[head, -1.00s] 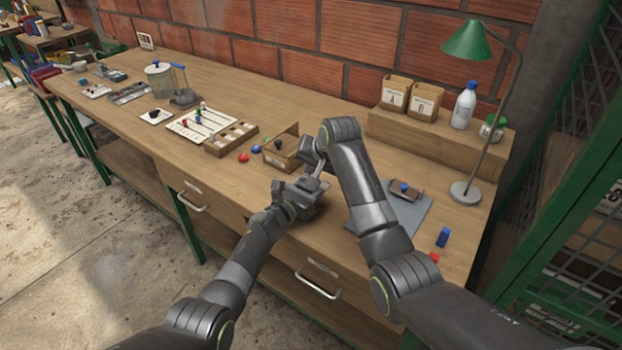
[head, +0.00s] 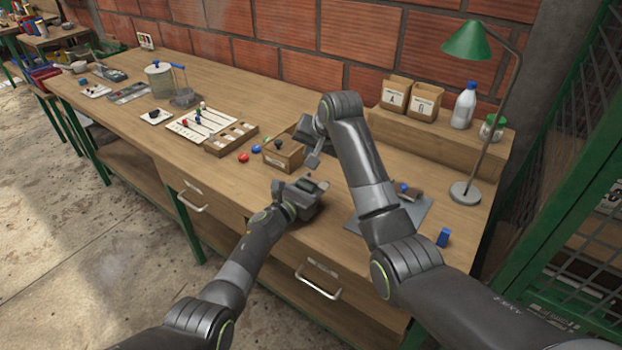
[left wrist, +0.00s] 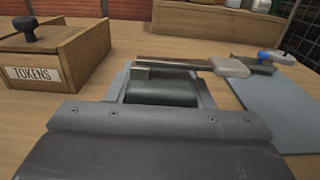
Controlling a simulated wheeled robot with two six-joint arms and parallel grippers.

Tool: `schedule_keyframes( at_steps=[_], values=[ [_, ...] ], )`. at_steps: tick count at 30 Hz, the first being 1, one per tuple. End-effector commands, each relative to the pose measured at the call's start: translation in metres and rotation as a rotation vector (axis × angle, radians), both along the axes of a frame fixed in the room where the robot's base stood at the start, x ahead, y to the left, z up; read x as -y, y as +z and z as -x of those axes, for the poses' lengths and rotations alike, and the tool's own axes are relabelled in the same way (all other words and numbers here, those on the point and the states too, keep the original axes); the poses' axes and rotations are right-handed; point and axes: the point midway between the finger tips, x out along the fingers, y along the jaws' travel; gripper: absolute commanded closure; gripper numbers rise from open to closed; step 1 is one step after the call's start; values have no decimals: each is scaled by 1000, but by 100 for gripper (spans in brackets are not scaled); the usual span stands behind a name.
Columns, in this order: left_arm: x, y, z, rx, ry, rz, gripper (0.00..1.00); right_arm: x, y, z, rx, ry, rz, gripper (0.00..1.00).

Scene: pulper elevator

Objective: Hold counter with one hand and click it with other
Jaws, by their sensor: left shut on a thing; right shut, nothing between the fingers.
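The counter (head: 308,187) is a small dark block with a lighter lever on top, near the front edge of the workbench. My left gripper (head: 299,199) is shut on it. In the left wrist view the counter (left wrist: 162,92) shows a dark green body and a flat metal lever (left wrist: 185,65) reaching right to a pale rounded end. The fingers and its lower part are hard to make out there. My right gripper (head: 314,160) is shut and empty, just above and behind the counter, apart from it. It is not clearly seen in the left wrist view.
A wooden tokens box (head: 284,160) with a dark knob stands just behind and left of the counter. A grey mat (head: 415,213) with a blue-knobbed stamp lies to the right.

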Motion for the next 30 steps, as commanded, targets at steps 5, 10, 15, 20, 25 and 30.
schedule_keyframes(
  at_steps=[5,10,15,20,25,30],
  values=[
    [0,0,0,0,0,0,77,0,0,0,0,0,0,100],
    [0,0,0,0,0,0,45,0,-1,0,0,0,0,100],
    [0,0,0,0,0,0,28,0,-1,0,-1,0,0,100],
    [0,0,0,0,0,0,28,0,-1,0,-1,0,0,100],
    [-1,0,2,0,0,1,28,0,-1,0,-1,0,0,100],
    [-7,-1,9,2,-2,2,28,0,-1,0,-1,0,0,100]
  ],
)
